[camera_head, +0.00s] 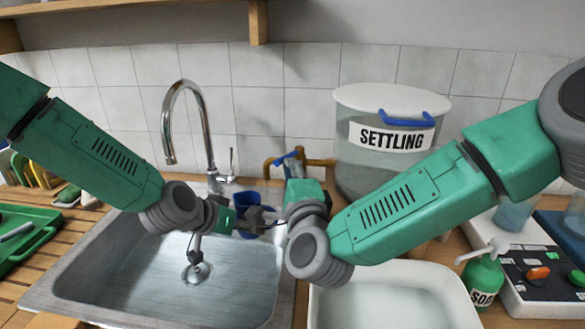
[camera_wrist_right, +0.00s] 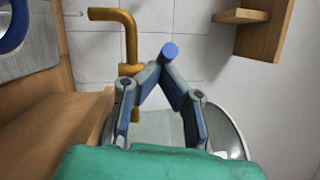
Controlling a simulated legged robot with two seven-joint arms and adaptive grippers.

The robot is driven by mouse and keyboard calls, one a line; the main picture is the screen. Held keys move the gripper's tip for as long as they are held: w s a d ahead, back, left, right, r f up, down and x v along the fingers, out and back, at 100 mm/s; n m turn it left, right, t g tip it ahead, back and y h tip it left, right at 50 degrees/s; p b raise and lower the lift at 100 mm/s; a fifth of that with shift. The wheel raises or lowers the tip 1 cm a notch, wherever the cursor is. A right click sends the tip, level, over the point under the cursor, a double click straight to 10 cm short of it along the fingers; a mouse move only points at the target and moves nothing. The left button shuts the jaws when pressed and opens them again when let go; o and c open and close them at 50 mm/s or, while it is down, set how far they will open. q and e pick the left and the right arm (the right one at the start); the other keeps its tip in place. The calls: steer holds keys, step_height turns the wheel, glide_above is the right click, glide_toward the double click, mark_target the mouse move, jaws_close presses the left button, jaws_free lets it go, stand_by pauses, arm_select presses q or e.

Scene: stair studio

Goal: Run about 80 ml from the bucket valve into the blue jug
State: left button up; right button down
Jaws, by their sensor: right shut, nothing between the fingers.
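The settling bucket (camera_head: 375,165) stands right of the sink. Its brass valve pipe (camera_head: 325,162) also shows in the right wrist view (camera_wrist_right: 130,40), with a blue valve handle (camera_wrist_right: 169,52). The blue jug (camera_head: 240,192) is at the back right of the sink, partly hidden by my left gripper (camera_head: 268,217). That gripper is at the jug, but its finger closure is unclear. The jug's rim shows in the wrist view (camera_wrist_right: 14,28). My right gripper (camera_wrist_right: 161,70) is shut and empty, its fingertips right at the handle end; I cannot tell whether they touch.
The steel sink (camera_head: 110,285) with a tall faucet (camera_head: 170,120) lies left of centre. A white basin (camera_head: 395,300) is in front of the bucket. A green soap bottle (camera_head: 484,275) and a switch panel (camera_head: 540,270) stand at right. A green tray (camera_head: 30,240) is at left.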

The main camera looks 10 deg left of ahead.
steer(key=shift+a, duration=0.15)
steer(key=shift+w+a, duration=0.15)
steer(key=shift+a, duration=0.4)
steer(key=shift+w+a, duration=0.15)
steer(key=shift+a, duration=0.35)
steer(key=shift+w+a, duration=0.3)
steer(key=shift+a, duration=0.2)
steer(key=shift+w+a, duration=0.3)
steer(key=shift+a, duration=0.2)
